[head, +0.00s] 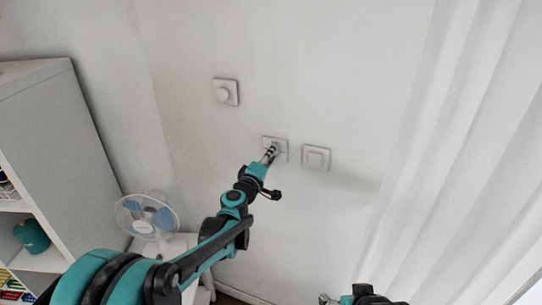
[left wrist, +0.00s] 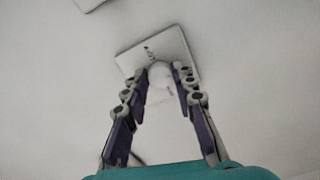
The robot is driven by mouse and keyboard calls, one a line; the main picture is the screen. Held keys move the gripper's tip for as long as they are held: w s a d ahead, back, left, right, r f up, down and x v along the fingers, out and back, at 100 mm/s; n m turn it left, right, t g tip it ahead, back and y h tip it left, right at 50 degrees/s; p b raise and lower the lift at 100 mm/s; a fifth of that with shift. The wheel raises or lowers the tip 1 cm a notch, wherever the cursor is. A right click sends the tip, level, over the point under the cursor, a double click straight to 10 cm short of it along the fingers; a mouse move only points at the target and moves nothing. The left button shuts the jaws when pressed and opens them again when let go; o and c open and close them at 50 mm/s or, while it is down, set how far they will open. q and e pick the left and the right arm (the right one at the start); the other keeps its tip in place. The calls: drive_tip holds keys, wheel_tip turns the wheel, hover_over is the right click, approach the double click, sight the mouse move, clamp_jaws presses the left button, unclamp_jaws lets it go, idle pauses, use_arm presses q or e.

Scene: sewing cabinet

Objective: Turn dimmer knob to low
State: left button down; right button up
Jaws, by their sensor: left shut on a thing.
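The dimmer knob (left wrist: 160,74) is white and round and sits on a square white wall plate (left wrist: 177,45) with small dark marks. In the left wrist view it is between the two fingers of my left gripper (left wrist: 166,78), which is shut on it. In the head view my left gripper (head: 270,154) reaches the middle wall plate (head: 282,145) and hides most of its knob. The knob's exact setting cannot be read. My right gripper (head: 328,299) shows only partly at the bottom edge, away from the wall plates, and its jaws are unclear.
Another plate with a round knob (head: 223,94) is up and left, and a square switch (head: 316,158) is close on the right. A white curtain (head: 455,160) hangs at right. A fan (head: 147,216) and a shelf unit (head: 75,150) stand at left.

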use_arm(q)
drive_tip(key=shift+n+p, duration=0.4)
drive_tip(key=shift+n, duration=9.9)
drive_tip(key=c, duration=1.2)
unclamp_jaws()
drive_tip(key=shift+a, duration=0.1)
drive_tip(key=v, duration=1.2)
